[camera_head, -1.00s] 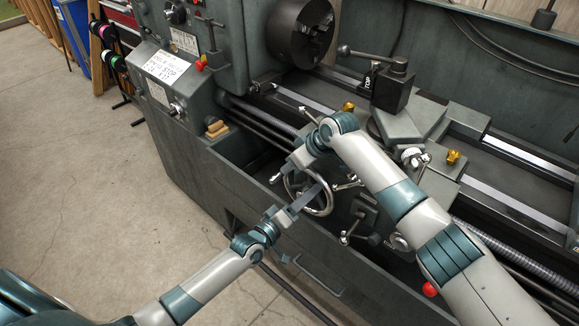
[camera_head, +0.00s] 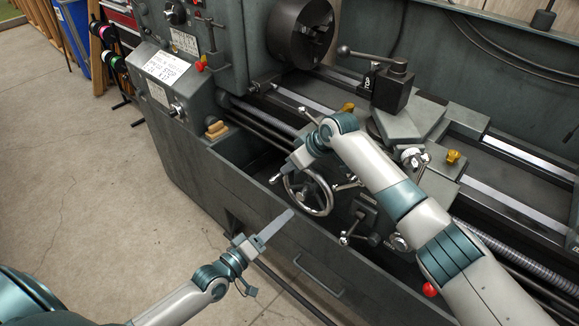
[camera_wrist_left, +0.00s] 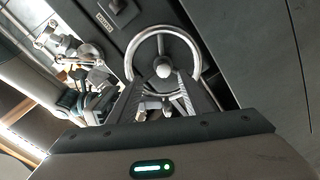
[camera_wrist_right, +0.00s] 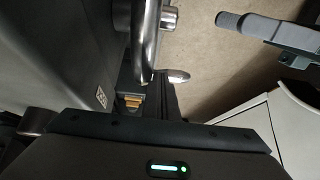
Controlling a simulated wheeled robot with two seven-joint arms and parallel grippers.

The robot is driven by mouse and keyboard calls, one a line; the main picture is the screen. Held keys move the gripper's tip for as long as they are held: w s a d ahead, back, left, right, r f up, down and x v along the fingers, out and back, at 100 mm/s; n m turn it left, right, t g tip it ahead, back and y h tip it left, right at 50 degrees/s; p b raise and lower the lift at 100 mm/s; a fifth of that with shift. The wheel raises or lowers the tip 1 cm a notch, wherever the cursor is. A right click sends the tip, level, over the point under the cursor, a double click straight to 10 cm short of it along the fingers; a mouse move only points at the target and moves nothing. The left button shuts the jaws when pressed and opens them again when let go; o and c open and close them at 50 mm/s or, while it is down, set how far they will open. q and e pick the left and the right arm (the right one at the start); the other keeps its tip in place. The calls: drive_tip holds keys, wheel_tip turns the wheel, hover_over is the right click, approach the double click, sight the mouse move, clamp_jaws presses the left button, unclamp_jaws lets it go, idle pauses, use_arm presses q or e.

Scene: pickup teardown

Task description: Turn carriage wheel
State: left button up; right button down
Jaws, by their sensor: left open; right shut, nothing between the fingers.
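The carriage wheel (camera_head: 318,214) is a chrome ring with spokes on the front of the grey lathe. It also fills the upper middle of the left wrist view (camera_wrist_left: 193,50). My left gripper (camera_head: 291,213) is open and empty, in front of and below the wheel, apart from it. Its spread fingers show below the wheel in the left wrist view (camera_wrist_left: 163,92). My right gripper (camera_head: 279,176) is shut and empty at the wheel's upper left edge; whether it touches the rim is unclear. In the right wrist view, the chrome rim (camera_wrist_right: 151,40) passes close to it.
Levers (camera_head: 345,240) stand right of the wheel, with a drawer handle (camera_head: 318,276) below. The chuck (camera_head: 300,32) and tool post (camera_head: 392,87) are behind. My right forearm crosses over the carriage. The floor at left is clear.

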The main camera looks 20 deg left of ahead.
idle(0.3)
use_arm(q)
drive_tip(key=s+a+f+m+g+y, duration=0.1)
drive_tip(key=s+f+m+g+y, duration=0.35)
drive_tip(key=f, duration=1.05)
drive_tip(key=s+f+m+g+h, duration=0.1)
drive_tip(key=s+f, duration=0.6)
drive_tip(key=f, duration=0.8)
drive_tip(key=s+d+f+m+g, duration=0.2)
drive_tip(key=s+f+g, duration=0.1)
drive_tip(key=s+f, duration=0.5)
drive_tip(key=s+d+f+m+g+y, duration=0.1)
drive_tip(key=s+d+f+m+g, duration=0.1)
drive_tip(key=s+f, duration=0.7)
drive_tip(key=s+m+g, duration=0.1)
drive_tip(key=s, duration=0.4)
drive_tip(key=shift+s+f+g, duration=0.25)
drive_tip(key=shift+f+g, duration=0.05)
drive_tip(key=shift+g, duration=0.05)
drive_tip(key=shift+y, duration=0.25)
